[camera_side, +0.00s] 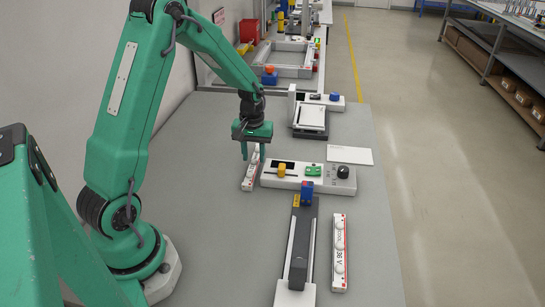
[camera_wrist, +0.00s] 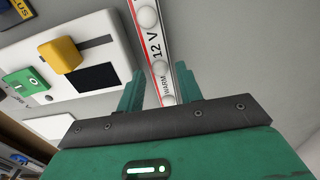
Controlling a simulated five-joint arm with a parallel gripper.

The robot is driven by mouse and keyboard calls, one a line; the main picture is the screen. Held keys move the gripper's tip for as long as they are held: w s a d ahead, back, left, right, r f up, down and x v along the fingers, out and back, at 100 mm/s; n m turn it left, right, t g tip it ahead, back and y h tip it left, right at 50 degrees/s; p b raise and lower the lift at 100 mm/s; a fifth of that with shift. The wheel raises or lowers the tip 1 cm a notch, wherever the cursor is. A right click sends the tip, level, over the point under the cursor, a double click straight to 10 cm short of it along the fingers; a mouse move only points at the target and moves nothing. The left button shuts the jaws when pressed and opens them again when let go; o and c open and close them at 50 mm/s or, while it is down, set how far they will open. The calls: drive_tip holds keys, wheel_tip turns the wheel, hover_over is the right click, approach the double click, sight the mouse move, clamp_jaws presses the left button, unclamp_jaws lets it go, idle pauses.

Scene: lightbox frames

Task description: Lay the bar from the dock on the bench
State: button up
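A white bar with red edges (camera_side: 250,172), marked "12 V WARM" in the wrist view (camera_wrist: 150,40), lies on the grey bench (camera_side: 205,200) just left of the control box. My gripper (camera_side: 253,153) is above its far end, fingers pointing down. In the wrist view the green fingers (camera_wrist: 161,90) stand apart on either side of the bar, with a gap at the left finger; contact at the right finger is unclear. A second similar bar, marked "36 V" (camera_side: 339,255), lies at the near right. I cannot tell which fixture is the dock.
The white control box (camera_side: 300,184) has a yellow slider, green switch and black knob. A dark rail unit with a blue block (camera_side: 306,190) runs toward the camera. A white card (camera_side: 350,155) and another device (camera_side: 310,118) are behind. The bench's left part is clear.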

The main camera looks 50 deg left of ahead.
sight(254, 162)
wheel_tip(254, 162, up, 11)
idle(0.5)
idle(0.5)
drive_tip(key=s+d+r+m+t, duration=0.2)
drive_tip(key=s+d+r+m, duration=0.2)
drive_tip(key=s+d, duration=0.4)
drive_tip(key=s+d+r+m+t, duration=0.3)
drive_tip(key=s+d+r+m, duration=0.1)
drive_tip(key=s+d+r, duration=0.3)
drive_tip(key=shift+s+d+m, duration=0.3)
drive_tip(key=shift+s+d, duration=0.15)
drive_tip(key=shift+s, duration=0.6)
drive_tip(key=shift+o, duration=0.2)
drive_tip(key=shift+s+d+f+t, duration=0.1)
drive_tip(key=shift+s+d+t, duration=0.1)
drive_tip(key=shift+s+t, duration=0.15)
